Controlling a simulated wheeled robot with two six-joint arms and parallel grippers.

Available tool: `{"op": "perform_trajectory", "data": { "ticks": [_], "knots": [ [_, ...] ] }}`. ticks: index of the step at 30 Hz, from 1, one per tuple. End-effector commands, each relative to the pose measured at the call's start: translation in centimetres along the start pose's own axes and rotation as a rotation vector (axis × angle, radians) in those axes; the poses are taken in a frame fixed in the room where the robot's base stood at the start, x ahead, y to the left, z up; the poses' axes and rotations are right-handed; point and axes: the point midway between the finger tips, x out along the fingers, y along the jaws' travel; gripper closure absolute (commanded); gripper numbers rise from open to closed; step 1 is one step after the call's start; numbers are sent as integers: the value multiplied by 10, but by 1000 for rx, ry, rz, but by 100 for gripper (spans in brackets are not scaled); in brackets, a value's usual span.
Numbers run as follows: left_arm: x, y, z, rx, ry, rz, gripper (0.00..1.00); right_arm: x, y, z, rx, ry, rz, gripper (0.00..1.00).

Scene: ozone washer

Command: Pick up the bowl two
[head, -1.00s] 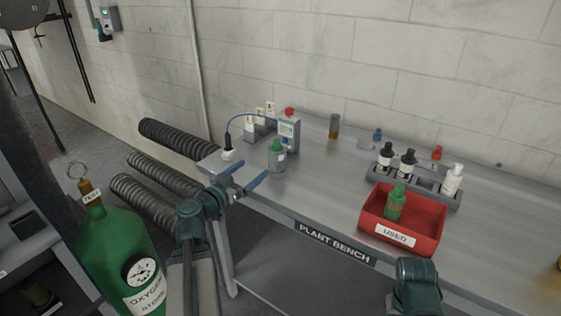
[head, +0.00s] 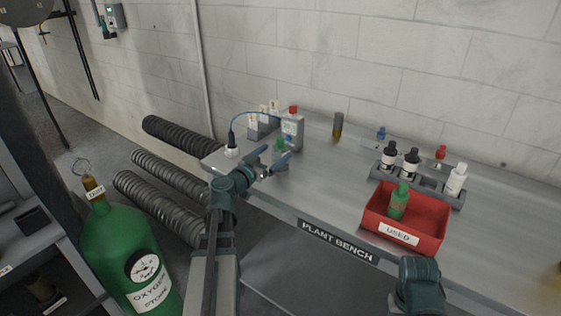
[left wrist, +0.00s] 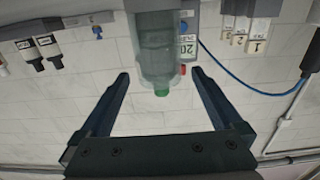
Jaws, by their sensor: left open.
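No bowl shows in these views. A green bottle with a green cap (head: 280,146) stands near the left end of the bench, partly hidden by my left gripper (head: 269,158). In the left wrist view, upside down, the bottle (left wrist: 156,45) is between and just beyond the open fingers of my left gripper (left wrist: 160,73), with gaps on both sides. Another green bottle (head: 398,202) stands in the red bin (head: 430,236) labelled USED. My right gripper is not in view; only a part of my right arm shows at the lower right.
A grey meter (head: 293,130) with a blue cable stands close behind the bottle. A rack (head: 425,188) holds black-topped and white bottles. A brown vial (head: 338,126) stands at the back. A green oxygen cylinder (head: 115,245) stands left of the bench (head: 320,200). The middle of the bench is clear.

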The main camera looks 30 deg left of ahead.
Motion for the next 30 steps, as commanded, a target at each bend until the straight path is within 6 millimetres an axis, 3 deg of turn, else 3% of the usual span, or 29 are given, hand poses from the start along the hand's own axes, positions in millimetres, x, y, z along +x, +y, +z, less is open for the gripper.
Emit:
{"op": "perform_trajectory", "data": {
  "ticks": [7,15,30],
  "knots": [
    [38,0,0,0,0,2,0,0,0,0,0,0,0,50],
    [40,1,0,0,0,0,2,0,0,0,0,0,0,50],
    [40,1,0,0,0,1,92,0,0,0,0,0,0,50]
  ]
}}
